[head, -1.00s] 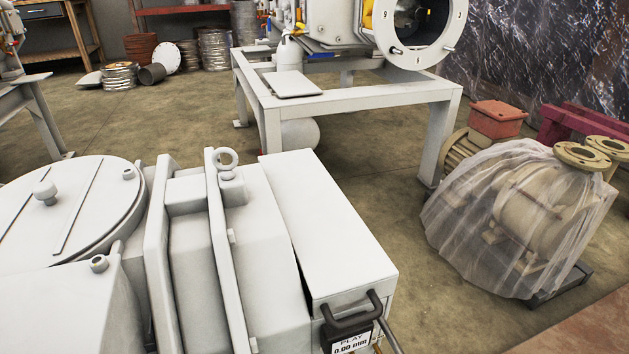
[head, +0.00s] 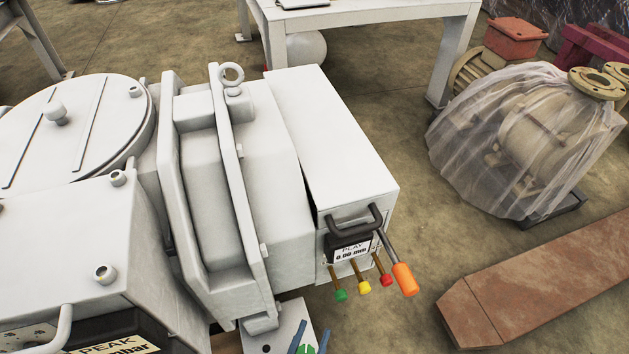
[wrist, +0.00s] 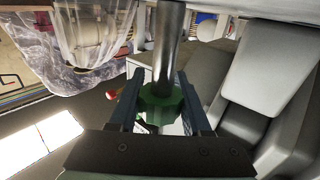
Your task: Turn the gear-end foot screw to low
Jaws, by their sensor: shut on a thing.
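The screw vacuum machine (head: 275,150) is a large pale grey body that fills the left and middle of the head view. In the wrist view, a green hex collar (wrist: 160,102) sits on a grey metal rod (wrist: 168,45), seemingly the foot screw. My gripper (wrist: 160,84) has one finger on each side of the green collar and is shut on it. In the head view, my gripper (head: 311,344) shows only at the bottom edge, with a bit of green between its fingers. Just above it is a pale foot plate (head: 283,322). The screw's height setting cannot be read.
A box end carries a black handle (head: 352,220), a display reading PLAY 0.00 mm (head: 352,250), green, yellow and red knobs (head: 363,287) and an orange-tipped lever (head: 404,278). A wrapped pump (head: 525,140) and rusty beam (head: 540,285) stand right. Floor between is clear.

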